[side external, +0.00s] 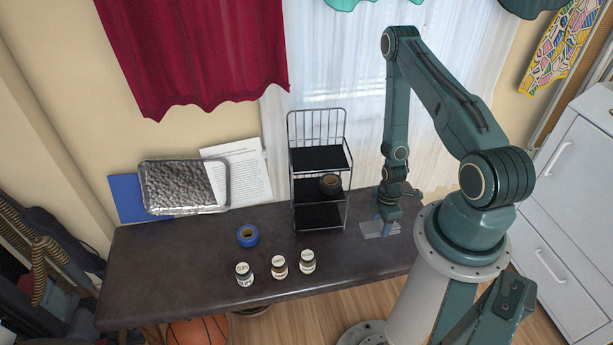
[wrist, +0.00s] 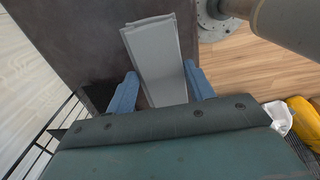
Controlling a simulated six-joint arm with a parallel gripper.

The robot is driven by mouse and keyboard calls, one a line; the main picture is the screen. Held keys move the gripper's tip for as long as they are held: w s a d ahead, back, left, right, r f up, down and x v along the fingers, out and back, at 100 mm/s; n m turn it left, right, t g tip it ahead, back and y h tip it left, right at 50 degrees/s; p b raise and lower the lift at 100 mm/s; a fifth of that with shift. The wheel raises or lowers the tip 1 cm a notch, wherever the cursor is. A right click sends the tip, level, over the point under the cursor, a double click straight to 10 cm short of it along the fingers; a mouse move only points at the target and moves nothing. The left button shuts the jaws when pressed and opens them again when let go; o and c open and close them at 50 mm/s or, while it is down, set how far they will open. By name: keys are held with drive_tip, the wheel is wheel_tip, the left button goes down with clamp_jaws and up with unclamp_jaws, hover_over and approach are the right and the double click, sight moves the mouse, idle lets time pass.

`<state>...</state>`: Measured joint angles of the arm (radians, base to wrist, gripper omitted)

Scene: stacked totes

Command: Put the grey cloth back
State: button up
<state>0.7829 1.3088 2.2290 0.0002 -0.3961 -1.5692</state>
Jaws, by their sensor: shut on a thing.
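The folded grey cloth (side external: 378,230) is at the right part of the dark table, right of the wire rack. It also shows in the wrist view (wrist: 154,52) as a flat grey folded strip. My gripper (side external: 387,218) points down over the cloth, and its blue fingers (wrist: 161,88) are on either side of it, shut on it. The cloth is at or just above the tabletop; I cannot tell whether it touches. The near end of the cloth is hidden behind the gripper body in the wrist view.
The black wire rack (side external: 348,190) has several levels and holds a dark tape roll (side external: 330,184). A blue tape roll (side external: 247,236) and three lidded jars (side external: 279,267) stand on the table (side external: 185,275). A metal tray (side external: 184,187) leans at the back left. The table's left front is clear.

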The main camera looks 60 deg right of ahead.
wheel_tip(320, 180, down, 8)
drive_tip(key=shift+f, duration=0.25)
drive_tip(key=shift+f, duration=1.9)
drive_tip(key=shift+f, duration=0.15)
drive_tip(key=o, duration=1)
drive_tip(key=shift+c, duration=0.2)
drive_tip(key=shift+r, duration=6.15)
drive_tip(key=shift+r, duration=0.1)
